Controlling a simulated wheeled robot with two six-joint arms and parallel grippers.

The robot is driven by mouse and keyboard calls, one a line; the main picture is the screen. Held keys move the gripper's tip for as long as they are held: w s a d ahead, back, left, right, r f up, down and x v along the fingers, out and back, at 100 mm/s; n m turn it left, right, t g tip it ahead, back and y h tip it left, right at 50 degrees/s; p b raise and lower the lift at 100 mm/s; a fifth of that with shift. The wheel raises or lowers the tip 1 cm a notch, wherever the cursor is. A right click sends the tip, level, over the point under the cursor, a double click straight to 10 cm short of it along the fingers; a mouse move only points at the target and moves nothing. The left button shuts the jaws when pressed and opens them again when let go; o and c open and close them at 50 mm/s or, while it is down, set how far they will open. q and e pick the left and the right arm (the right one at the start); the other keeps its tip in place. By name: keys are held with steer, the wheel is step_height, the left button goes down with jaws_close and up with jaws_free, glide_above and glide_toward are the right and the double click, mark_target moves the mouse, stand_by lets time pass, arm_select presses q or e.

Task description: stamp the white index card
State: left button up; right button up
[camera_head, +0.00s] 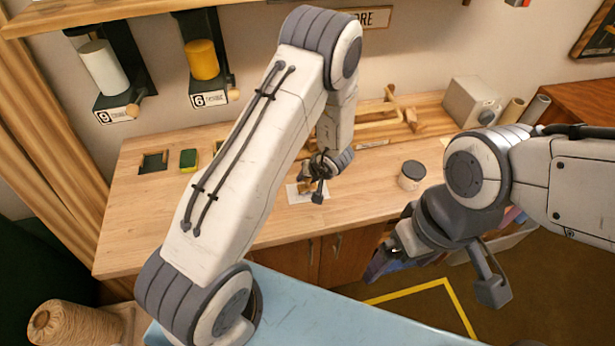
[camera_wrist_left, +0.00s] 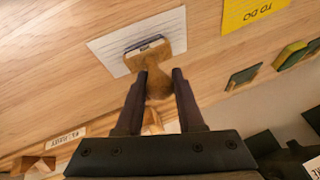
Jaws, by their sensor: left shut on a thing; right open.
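The white index card (camera_head: 297,196) lies on the wooden table, partly covered by my left gripper; it also shows in the left wrist view (camera_wrist_left: 108,55). My left gripper (camera_head: 314,183) is shut on the wooden handle of a stamp (camera_wrist_left: 157,80), with its fingers on either side.
A green-and-yellow pad (camera_head: 189,159) and a dark square pad or case (camera_head: 154,162) sit at the table's left. A lidded jar (camera_head: 411,176) stands right of the card. A wooden rack (camera_head: 400,112) and a grey box (camera_head: 471,103) are behind. A yellow note (camera_wrist_left: 252,12) lies near the card.

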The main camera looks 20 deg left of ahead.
arm_select(q)
steer(key=shift+r+p, duration=2.95)
steer(key=shift+p, duration=0.15)
steer(key=shift+f, duration=0.1)
